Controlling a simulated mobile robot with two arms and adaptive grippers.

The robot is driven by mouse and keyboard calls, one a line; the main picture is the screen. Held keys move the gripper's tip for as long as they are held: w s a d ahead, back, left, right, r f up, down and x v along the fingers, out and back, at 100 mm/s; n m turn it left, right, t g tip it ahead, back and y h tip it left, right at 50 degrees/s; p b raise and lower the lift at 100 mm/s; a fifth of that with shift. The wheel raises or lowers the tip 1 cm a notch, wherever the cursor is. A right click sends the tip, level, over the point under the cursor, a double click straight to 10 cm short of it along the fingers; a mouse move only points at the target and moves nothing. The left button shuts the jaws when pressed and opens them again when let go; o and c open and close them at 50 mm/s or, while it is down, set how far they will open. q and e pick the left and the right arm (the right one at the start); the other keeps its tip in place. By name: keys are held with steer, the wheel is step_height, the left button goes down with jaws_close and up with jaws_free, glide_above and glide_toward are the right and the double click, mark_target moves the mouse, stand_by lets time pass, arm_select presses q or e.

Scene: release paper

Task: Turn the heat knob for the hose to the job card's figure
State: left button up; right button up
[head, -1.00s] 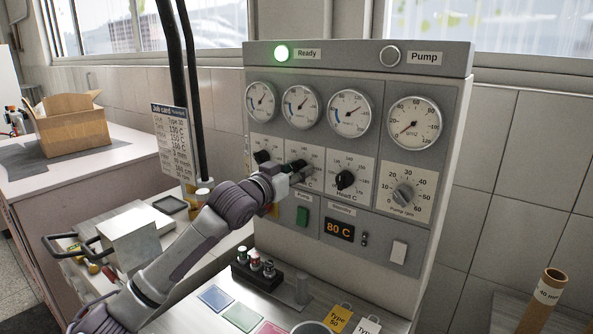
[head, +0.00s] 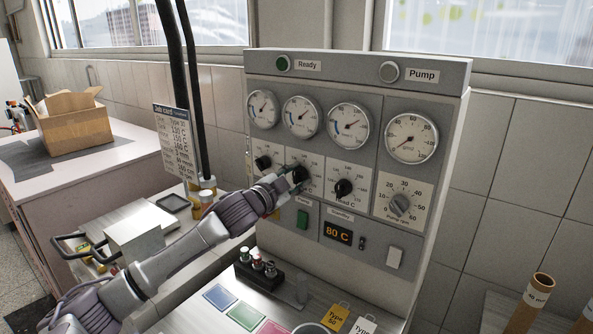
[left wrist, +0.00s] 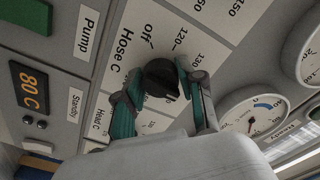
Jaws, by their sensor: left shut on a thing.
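The hose knob (head: 300,174) is the black middle knob of three on the grey control panel. In the left wrist view the hose knob (left wrist: 161,78) sits beside the label "Hose C", with "off", 120 and 130 printed around it. My left gripper (head: 291,179) is at it, its two teal fingers (left wrist: 158,88) shut on the knob's sides. I cannot tell where the knob's pointer stands. The job card (head: 176,142) hangs left of the panel, with several lines of figures, too small to read surely. My right gripper is not in view.
The tank knob (head: 263,162) and head knob (head: 344,188) flank it closely. The pump knob (head: 399,204) is further right. The standby display (head: 338,231) reads 80 C. The Ready lamp (head: 283,64) is unlit. A rack of nozzles (head: 257,272) stands on the bench below.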

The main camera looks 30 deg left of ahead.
arm_select(q)
steer(key=m+p, duration=0.2)
steer(key=m, duration=0.3)
steer(key=shift+r+p, duration=0.1)
steer(key=shift+p, duration=0.25)
steer(key=shift+m+p, duration=0.6)
steer(key=shift+m, duration=1.1)
steer(key=o, duration=1.1)
steer(key=shift+o, duration=0.2)
steer(key=shift+s, duration=0.1)
